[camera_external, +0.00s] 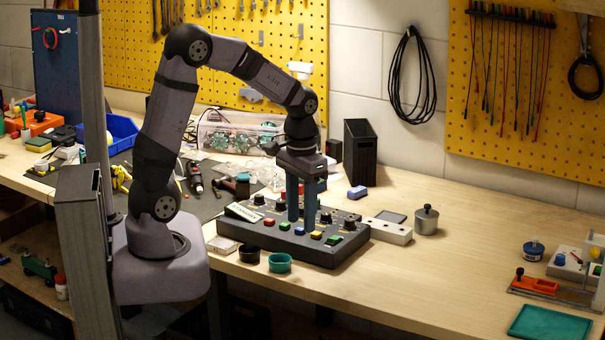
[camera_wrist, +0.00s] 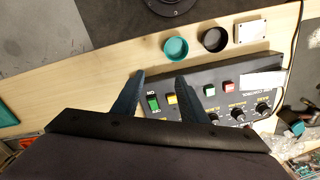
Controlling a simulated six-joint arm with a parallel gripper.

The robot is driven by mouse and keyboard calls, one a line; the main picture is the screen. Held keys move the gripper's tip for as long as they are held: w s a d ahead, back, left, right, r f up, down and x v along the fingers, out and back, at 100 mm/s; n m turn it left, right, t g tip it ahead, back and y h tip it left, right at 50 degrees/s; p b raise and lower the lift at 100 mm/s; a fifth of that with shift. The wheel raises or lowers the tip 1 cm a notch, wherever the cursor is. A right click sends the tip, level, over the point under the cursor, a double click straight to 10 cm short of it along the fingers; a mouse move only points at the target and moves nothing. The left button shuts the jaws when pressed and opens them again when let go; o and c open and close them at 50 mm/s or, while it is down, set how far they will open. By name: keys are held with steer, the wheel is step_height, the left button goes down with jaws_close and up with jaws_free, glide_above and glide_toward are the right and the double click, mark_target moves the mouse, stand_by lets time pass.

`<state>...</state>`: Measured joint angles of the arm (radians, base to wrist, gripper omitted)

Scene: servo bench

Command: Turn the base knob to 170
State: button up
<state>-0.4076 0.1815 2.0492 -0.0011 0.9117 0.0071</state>
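The dark control box (camera_external: 290,248) lies on the bench with a row of black knobs and a row of coloured buttons. In the wrist view, the base knob (camera_wrist: 263,108) appears to be the rightmost black knob, near the white label; its pointer setting is too small to read. It appears in the external view as the leftmost knob (camera_external: 259,199). My gripper (camera_external: 301,222) points down over the middle of the box, right of that knob, with its fingers apart and nothing held. In the wrist view, my gripper (camera_wrist: 161,78) is left of the knob, near a green rocker switch (camera_wrist: 153,102).
Two cups, black (camera_external: 249,254) and teal (camera_external: 280,263), stand at the box's front edge. A white block with buttons (camera_external: 388,231) and a metal canister (camera_external: 426,220) stand to the right. A clear bin (camera_external: 235,132) is behind.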

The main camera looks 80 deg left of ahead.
steer(key=a+r+n, duration=0.1)
steer(key=a+n, duration=0.3)
steer(key=a, duration=1.3)
steer(key=n, duration=0.3)
glide_above(259, 196)
steer(key=shift+a+r, duration=0.15)
steer(key=shift+r, duration=0.1)
steer(key=shift+f+p, duration=1.5)
steer(key=shift+f, duration=2.15)
steer(key=shift+c, duration=0.3)
jaws_close()
